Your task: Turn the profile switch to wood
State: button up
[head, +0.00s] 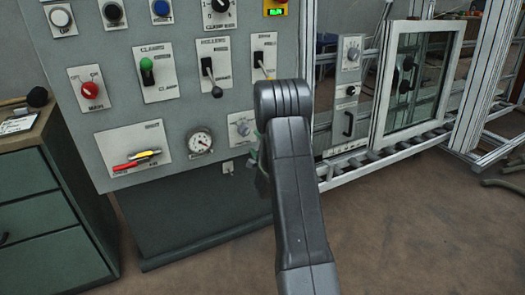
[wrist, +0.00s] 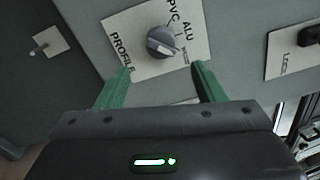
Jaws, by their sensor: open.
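The profile switch (wrist: 163,42) is a dark round knob with a grey grip on a white plate in the wrist view. The plate reads PROFILE, with PVC, ALU and a small blurred label to the right of the knob. I cannot tell for sure which label the knob points at. In the head view the switch (head: 242,127) sits just left of my arm. My gripper (wrist: 160,70) is open, its two green fingers apart on either side below the knob, with nothing between them. In the head view my arm mostly hides the gripper.
The grey panel carries a pressure gauge (head: 200,142), a red main knob (head: 90,90), a green-topped clamp switch (head: 147,70) and levers close above. A plate marked LOCK (wrist: 290,50) is at right in the wrist view. A framed window (head: 420,80) stands right of my arm.

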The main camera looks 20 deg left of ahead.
aim_at(247, 134)
jog(key=v, duration=0.5)
jog(key=shift+s+d, duration=0.25)
jog(key=shift+d, duration=0.05)
jog(key=b+x, duration=0.1)
jog(key=x, duration=1.3)
jog(key=shift+s+r, duration=0.1)
jog(key=shift+d, duration=0.1)
